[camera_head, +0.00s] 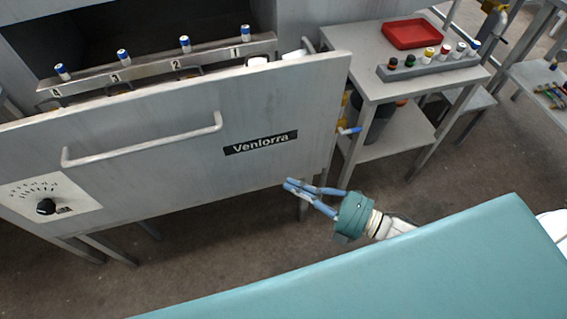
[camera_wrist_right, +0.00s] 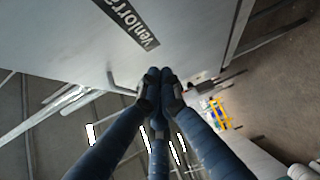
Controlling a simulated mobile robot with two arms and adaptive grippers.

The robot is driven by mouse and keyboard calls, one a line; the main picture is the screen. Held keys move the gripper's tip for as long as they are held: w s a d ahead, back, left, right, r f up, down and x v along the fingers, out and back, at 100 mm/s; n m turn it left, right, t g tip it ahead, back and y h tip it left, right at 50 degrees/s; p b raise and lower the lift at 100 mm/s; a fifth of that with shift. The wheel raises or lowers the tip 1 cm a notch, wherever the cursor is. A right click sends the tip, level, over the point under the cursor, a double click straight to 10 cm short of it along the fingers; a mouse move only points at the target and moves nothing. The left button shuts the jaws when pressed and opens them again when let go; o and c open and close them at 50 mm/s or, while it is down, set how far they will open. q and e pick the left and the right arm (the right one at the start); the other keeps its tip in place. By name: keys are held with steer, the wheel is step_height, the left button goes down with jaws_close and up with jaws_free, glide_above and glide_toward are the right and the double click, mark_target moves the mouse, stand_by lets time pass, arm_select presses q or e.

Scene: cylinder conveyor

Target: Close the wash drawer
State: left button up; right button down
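The wash drawer (camera_head: 200,125) is a grey metal front marked "Venlorra", with a long bar handle (camera_head: 142,142) and a black knob at its lower left. It stands pulled out from the dark cabinet opening, with a numbered rail (camera_head: 215,55) behind it. My right gripper (camera_head: 289,184) is shut and empty near the drawer front's lower right corner. In the right wrist view its fingertips (camera_wrist_right: 161,74) meet in front of the panel (camera_wrist_right: 80,30). Contact with the panel cannot be told. My left gripper is not in view.
Several blue-capped bottles (camera_head: 184,44) stand along the rail. To the right, a side table (camera_head: 368,72) holds a red tray (camera_head: 411,34) and a grey rack (camera_head: 430,68) of colored-capped bottles. Bare floor (camera_head: 215,235) lies below the drawer front.

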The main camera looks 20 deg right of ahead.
steer(key=p, duration=0.2)
glide_toward(240, 150)
steer(key=a, duration=0.4)
steer(key=w, duration=0.3)
steer(key=shift+w+d+f, duration=0.15)
steer(key=shift+w, duration=0.15)
steer(key=shift+w, duration=0.15)
